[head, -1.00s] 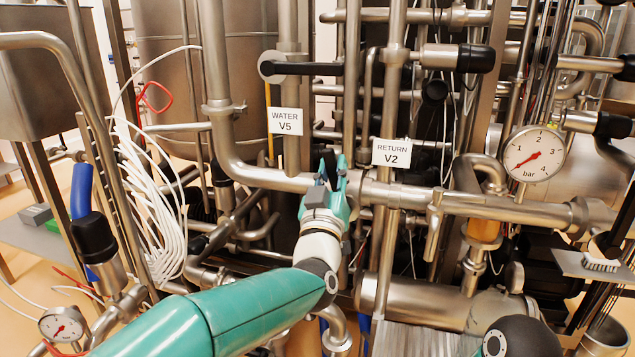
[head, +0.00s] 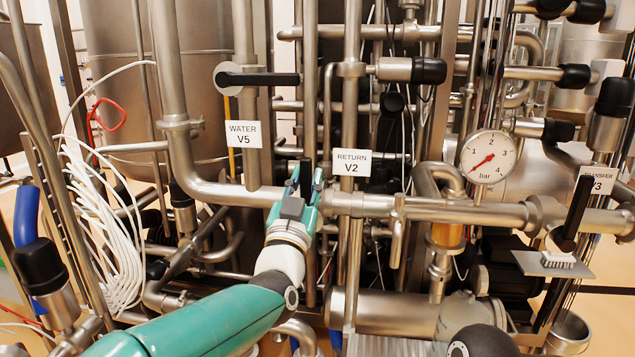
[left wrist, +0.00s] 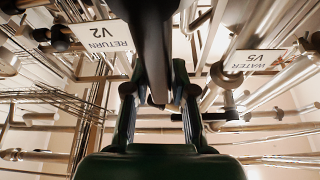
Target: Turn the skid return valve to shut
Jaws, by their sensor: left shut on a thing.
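My left gripper (head: 306,184) is shut on the black handle (head: 306,170) of the return valve, just left of the white RETURN V2 label (head: 352,163). The handle stands roughly upright, its tip showing above the fingers. In the left wrist view the dark handle (left wrist: 154,40) comes down from the top edge to between the two fingers (left wrist: 160,105), and the V2 label (left wrist: 98,36) hangs at upper left. The valve body is mostly hidden behind the gripper. My right gripper is not in view.
The WATER V5 label (head: 242,134) and its level black handle (head: 260,79) are up and left. A pressure gauge (head: 488,157) is to the right. The TRANSFER V3 label (head: 597,180) has an upright black handle (head: 574,214) nearby. Pipes crowd around my gripper.

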